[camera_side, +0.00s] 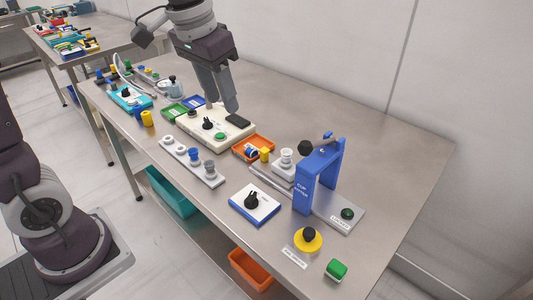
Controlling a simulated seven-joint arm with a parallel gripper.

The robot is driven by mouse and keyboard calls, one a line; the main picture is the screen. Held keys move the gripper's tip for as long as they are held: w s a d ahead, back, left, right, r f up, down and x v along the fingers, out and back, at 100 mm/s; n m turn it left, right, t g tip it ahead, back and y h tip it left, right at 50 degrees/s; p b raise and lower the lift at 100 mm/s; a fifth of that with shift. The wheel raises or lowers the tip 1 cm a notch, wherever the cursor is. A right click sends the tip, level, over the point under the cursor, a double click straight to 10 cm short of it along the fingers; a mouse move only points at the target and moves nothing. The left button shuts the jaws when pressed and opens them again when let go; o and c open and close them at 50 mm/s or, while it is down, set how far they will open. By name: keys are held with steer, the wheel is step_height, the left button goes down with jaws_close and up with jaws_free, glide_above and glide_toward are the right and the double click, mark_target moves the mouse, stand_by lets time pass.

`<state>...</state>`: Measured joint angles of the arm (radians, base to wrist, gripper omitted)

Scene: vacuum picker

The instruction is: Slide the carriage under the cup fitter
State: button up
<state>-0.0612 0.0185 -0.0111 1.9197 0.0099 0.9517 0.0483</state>
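The cup fitter (330,165) is a blue upright frame with a black knob on a lever at its top. It stands on a grey base plate at the right of the table. What looks like the carriage (279,171) is a pale block bearing a white and grey cup-like part (286,158). It sits left of the fitter, outside the frame, by metal rails (268,183) that run toward it. My gripper (222,108) points down above the cream panel, up and left of the carriage and apart from it. Its fingers look close together, but any gap is unclear. I see nothing held.
An orange tray (241,155) with small parts lies just left of the carriage. A cream panel (198,138), a strip of fittings (205,174) and a blue-edged plate with a black knob (241,205) are nearby.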

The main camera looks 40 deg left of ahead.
steer(key=w+a+f+g, duration=0.1)
steer(key=w+f, duration=0.3)
steer(key=w, duration=0.2)
steer(key=g, duration=0.2)
glide_above(265, 151)
step_height(265, 151, down, 14)
steer(key=shift+s+r, duration=0.1)
steer(key=shift+r, duration=0.15)
step_height(265, 151, down, 8)
steer(key=shift+r, duration=0.25)
steer(key=shift+c, duration=0.4)
jaws_close()
steer(key=shift+r, duration=0.1)
